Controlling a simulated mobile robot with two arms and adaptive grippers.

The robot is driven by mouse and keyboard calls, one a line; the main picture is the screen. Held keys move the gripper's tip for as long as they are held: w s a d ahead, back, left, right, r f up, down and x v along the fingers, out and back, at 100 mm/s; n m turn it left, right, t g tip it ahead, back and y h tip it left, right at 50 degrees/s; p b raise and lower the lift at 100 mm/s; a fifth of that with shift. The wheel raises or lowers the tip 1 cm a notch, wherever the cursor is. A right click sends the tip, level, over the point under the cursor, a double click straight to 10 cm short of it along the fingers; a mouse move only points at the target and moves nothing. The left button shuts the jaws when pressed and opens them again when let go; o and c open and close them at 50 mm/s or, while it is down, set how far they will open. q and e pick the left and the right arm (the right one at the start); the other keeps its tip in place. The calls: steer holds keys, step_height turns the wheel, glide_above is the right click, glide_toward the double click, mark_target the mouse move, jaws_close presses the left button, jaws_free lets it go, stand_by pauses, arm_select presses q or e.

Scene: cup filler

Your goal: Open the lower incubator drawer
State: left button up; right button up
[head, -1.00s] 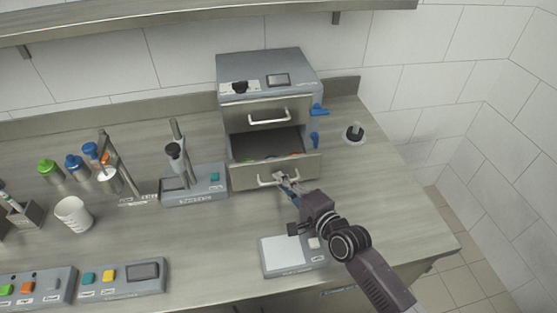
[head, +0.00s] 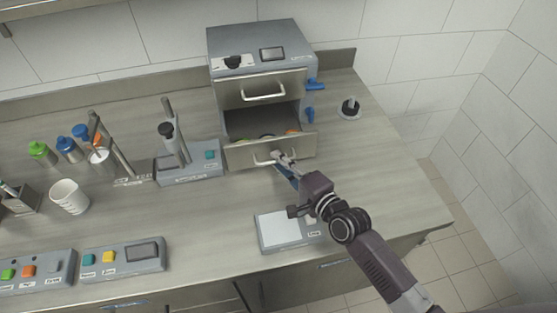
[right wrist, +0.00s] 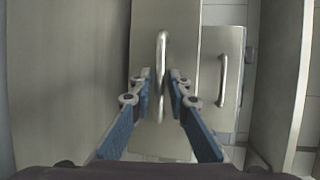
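The incubator (head: 262,50) is a grey box with two drawers at the back of the counter. Its lower drawer (head: 240,155) is pulled out, and its dark inside shows several small coloured items. The upper drawer (head: 240,92) is shut. My right gripper (head: 281,156) is at the lower drawer's handle (head: 262,162). In the right wrist view the blue-padded fingers of my right gripper (right wrist: 160,76) stand on either side of the lower handle (right wrist: 161,50), with narrow gaps showing. The upper handle (right wrist: 222,82) shows beyond. My left gripper is not in view.
A scale with a white plate (head: 281,229) lies near the front edge, close to my right arm. A stand device (head: 190,166), bottles (head: 68,150) and a white cup (head: 69,196) are to the left. A black-topped item (head: 349,106) stands right of the incubator. The right counter is mostly clear.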

steer(key=v, duration=1.1)
steer(key=shift+s, duration=0.1)
